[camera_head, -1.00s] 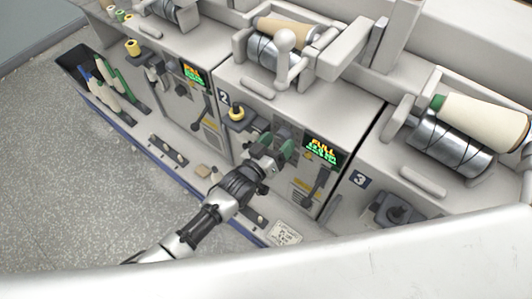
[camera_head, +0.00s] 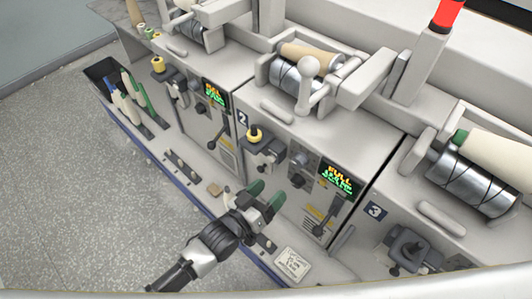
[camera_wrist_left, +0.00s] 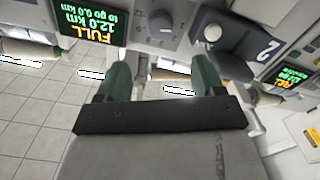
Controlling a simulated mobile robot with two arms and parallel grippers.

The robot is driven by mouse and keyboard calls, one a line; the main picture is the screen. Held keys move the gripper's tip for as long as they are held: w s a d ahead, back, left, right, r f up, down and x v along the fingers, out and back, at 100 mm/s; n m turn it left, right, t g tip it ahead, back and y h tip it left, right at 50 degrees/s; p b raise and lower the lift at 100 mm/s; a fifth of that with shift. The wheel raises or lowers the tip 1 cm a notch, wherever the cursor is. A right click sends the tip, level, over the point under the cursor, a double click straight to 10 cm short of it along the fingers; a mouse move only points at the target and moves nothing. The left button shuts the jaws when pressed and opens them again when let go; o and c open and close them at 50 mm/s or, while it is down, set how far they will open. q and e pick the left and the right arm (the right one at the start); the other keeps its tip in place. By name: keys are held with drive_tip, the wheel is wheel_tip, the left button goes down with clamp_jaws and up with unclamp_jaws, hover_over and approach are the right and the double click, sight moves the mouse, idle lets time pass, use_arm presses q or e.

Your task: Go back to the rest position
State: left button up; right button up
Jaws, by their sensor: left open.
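My left gripper (camera_head: 266,195) is open and empty, with two green fingertips spread apart. It hovers in front of unit 2 of the machine, over the low front ledge, apart from the controls. In the left wrist view, the two green fingers (camera_wrist_left: 160,80) stand apart with nothing between them. The unit's panel with a "FULL" display (camera_head: 337,179) shows to the right of the gripper in the head view. The same kind of display (camera_wrist_left: 92,22) shows at the upper left of the wrist view. My right gripper is not in view.
A yellow-topped bobbin piece (camera_head: 254,135) sits on unit 2. A card (camera_head: 292,263) lies on the front ledge. Grey floor (camera_head: 90,210) is free at the lower left.

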use_arm(q)
drive_tip(key=s+a+f+n+g+y, duration=0.1)
drive_tip(key=s+a+f+y, duration=0.15)
drive_tip(key=a+f, duration=0.4)
drive_tip(key=s+a+f+g+y, duration=0.1)
drive_tip(key=a+f+y, duration=0.2)
drive_tip(key=f, duration=0.7)
drive_tip(key=s+a+f+n+g+y, duration=0.1)
drive_tip(key=s+a+f+g+y, duration=0.15)
drive_tip(key=a+f, duration=0.4)
drive_tip(key=s+a+f+g+y, duration=0.1)
drive_tip(key=s+a+f+g, duration=0.1)
drive_tip(key=s+f, duration=0.3)
drive_tip(key=s+a+f+g+y, duration=0.2)
drive_tip(key=s+f, duration=0.4)
drive_tip(key=s, duration=0.8)
drive_tip(key=s+a+f+g+y, duration=0.1)
drive_tip(key=s+a+f+g, duration=0.2)
drive_tip(key=s, duration=0.6)
wheel_tip(320, 180, down, 3)
drive_tip(key=a, duration=0.2)
drive_tip(key=shift+s+a+f+y, duration=0.15)
drive_tip(key=shift+a+y, duration=0.25)
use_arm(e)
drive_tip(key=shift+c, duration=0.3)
